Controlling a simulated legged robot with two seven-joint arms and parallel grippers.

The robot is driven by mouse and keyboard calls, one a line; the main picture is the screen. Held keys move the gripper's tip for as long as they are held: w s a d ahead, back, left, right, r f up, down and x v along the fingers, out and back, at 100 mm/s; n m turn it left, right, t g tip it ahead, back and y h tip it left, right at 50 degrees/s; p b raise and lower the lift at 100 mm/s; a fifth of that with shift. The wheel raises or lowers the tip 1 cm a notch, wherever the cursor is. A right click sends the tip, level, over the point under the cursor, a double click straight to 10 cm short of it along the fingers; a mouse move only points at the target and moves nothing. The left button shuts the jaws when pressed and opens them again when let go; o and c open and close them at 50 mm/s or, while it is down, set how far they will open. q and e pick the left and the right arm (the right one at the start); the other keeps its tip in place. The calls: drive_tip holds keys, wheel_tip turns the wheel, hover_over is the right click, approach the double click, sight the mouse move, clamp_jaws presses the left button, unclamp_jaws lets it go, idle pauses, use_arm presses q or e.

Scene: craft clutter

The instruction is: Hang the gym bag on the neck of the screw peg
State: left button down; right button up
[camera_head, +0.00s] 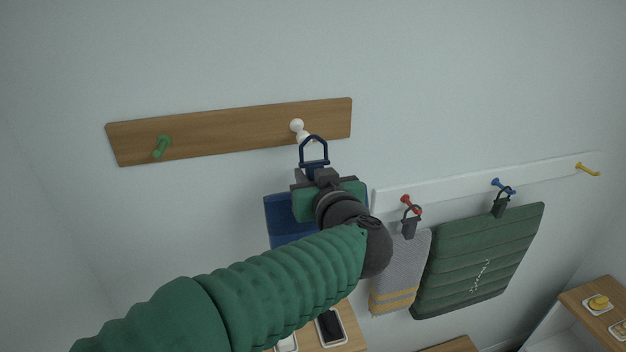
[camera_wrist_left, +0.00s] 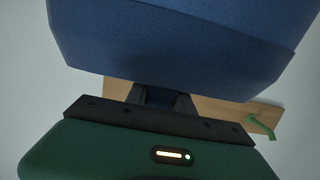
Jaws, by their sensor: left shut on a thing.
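The blue gym bag (camera_head: 283,220) hangs below my left gripper (camera_head: 318,174), mostly hidden behind it and my arm. The gripper is shut on the strap base under the bag's dark blue loop (camera_head: 326,150), which stands upright above the jaws. A white peg (camera_head: 297,126) with a round head, seemingly the screw peg, sits on the right part of the wooden board. The loop's top overlaps the peg's lower end in the picture; I cannot tell whether it is around it. In the left wrist view, the bag (camera_wrist_left: 190,45) fills the top, with the fingers (camera_wrist_left: 155,97) below.
The wooden board (camera_head: 225,131) also has a green hook (camera_head: 161,146) at left. A white rail (camera_head: 455,187) at right holds a grey towel (camera_head: 400,270) and a green quilted item (camera_head: 480,260); its yellow hook (camera_head: 587,169) is empty. A wooden surface with a phone (camera_head: 330,327) lies below.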

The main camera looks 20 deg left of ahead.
sight(296, 156)
use_arm(q)
drive_tip(key=shift+w+a, duration=0.3)
drive_tip(key=shift+w, duration=0.15)
drive_tip(key=shift+a+r+b+x, duration=0.1)
drive_tip(key=shift+r+b+x, duration=0.1)
drive_tip(key=shift+x, duration=1.25)
drive_tip(key=shift+a+r+b+x, duration=0.1)
drive_tip(key=shift+a+r+x, duration=0.05)
drive_tip(key=shift+x, duration=1.25)
drive_tip(key=shift+w+a+f+p, duration=0.15)
drive_tip(key=shift+w+p, duration=0.15)
drive_tip(key=shift+w+a+f, duration=0.15)
drive_tip(key=shift+w+f, duration=0.05)
drive_tip(key=shift+f, duration=0.05)
drive_tip(key=shift+a, duration=0.1)
